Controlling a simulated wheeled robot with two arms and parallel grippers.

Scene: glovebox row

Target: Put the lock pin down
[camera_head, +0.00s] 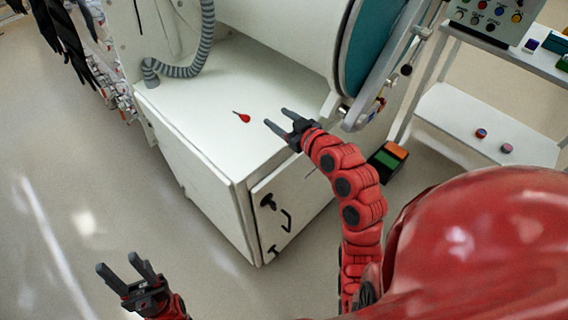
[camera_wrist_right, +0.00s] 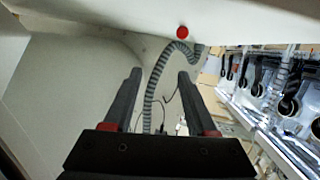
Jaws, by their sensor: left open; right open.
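The lock pin (camera_head: 243,117), with a red head and a thin dark shank, lies on the white cabinet top (camera_head: 215,80). Its round red head also shows near the top of the right wrist view (camera_wrist_right: 183,32), beyond the fingertips. My right gripper (camera_head: 275,117) is open and empty, just to the right of the pin and apart from it. Its two dark fingers (camera_wrist_right: 160,85) are spread in the right wrist view. My left gripper (camera_head: 118,262) is open and empty, low at the left over the floor, far from the pin.
A grey ribbed hose (camera_head: 185,70) rests at the back of the cabinet top. The glovebox's large round port (camera_head: 365,45) stands to the right. A cabinet door with black handles (camera_head: 285,215) faces front. A shelf cart (camera_head: 480,125) is further right. Open floor lies left.

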